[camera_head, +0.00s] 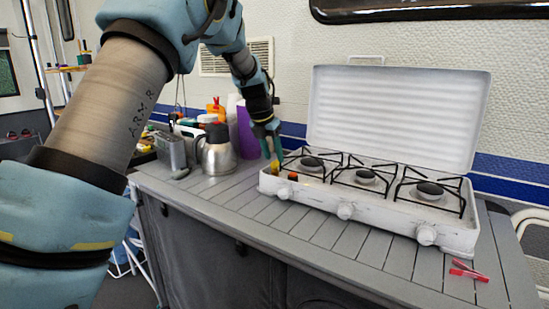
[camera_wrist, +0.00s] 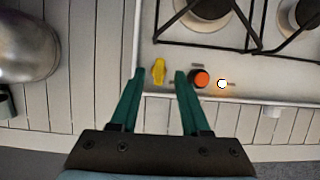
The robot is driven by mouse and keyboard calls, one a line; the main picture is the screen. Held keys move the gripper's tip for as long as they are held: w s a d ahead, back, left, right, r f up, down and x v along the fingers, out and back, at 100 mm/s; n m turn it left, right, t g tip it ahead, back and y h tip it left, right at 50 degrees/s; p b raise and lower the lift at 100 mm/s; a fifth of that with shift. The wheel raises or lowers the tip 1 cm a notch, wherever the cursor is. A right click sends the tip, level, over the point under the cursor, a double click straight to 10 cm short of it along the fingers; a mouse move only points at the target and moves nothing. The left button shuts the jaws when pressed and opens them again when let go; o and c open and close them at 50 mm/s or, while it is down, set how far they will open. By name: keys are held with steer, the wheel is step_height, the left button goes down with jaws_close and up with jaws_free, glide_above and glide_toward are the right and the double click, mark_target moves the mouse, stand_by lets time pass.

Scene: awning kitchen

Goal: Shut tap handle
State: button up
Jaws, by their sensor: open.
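A small yellow tap handle (camera_wrist: 158,70) stands on the left end of the white stove's top (camera_head: 345,206), beside an orange-red button (camera_wrist: 201,79). In the head view the handle (camera_head: 275,168) shows just below my gripper (camera_head: 271,153). My gripper also shows in the wrist view (camera_wrist: 159,75), with its two green fingers open and empty. The handle appears between the fingertips there, nearer the left one in height but touching neither visibly. The right fingertip is close to the button. The height gap to the stove is hard to tell.
Black pot grates (camera_head: 365,172) and burners cover the stove top, with its lid (camera_head: 395,115) raised behind. A metal kettle (camera_head: 216,152) stands left of the stove. A red item (camera_head: 468,271) lies at the right; the slatted counter in front is clear.

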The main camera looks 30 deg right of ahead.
steer(key=shift+x, duration=1)
jaws_close()
